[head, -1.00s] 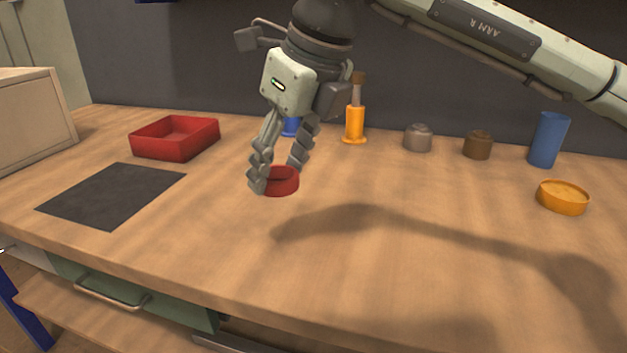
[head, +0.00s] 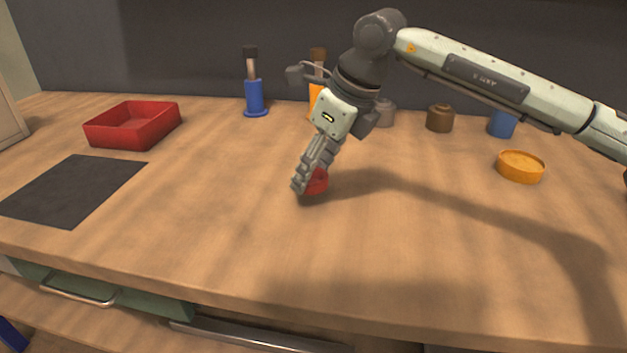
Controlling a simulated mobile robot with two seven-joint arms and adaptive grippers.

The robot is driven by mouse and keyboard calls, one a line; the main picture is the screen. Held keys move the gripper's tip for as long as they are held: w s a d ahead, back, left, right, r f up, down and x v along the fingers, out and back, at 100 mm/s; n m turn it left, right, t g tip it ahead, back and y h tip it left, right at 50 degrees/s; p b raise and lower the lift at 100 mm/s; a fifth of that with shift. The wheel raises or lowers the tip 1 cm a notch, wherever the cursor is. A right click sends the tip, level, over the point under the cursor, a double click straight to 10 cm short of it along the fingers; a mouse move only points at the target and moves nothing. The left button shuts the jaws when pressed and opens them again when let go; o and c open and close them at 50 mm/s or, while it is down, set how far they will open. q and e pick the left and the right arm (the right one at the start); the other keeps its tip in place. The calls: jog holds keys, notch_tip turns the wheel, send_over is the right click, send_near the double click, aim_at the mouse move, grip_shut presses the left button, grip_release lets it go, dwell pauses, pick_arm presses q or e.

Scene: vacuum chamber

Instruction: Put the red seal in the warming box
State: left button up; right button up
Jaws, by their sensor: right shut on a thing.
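The red seal (head: 317,183), a small round ring, is partly hidden behind the fingers of my right gripper (head: 304,187). The right gripper is shut on it and holds it at or just above the wooden worktop; I cannot tell if it touches. The seal looks tilted. A beige box (head: 10,122), which looks like the warming box, is cut off at the left edge, and its opening is not visible. My left gripper is not in view.
A red tray (head: 105,136) and a dark mat (head: 72,190) lie on the left of the worktop (head: 220,220). At the back are a blue-based tool (head: 254,97), an orange one, grey and brown pots (head: 440,118) and a blue cylinder (head: 502,124). An orange dish (head: 520,167) sits right. The front middle is clear.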

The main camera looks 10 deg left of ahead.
aim_at(307, 198)
jog(key=shift+f, duration=1.45)
jog(key=shift+f, duration=0.1)
jog(key=o, duration=0.8)
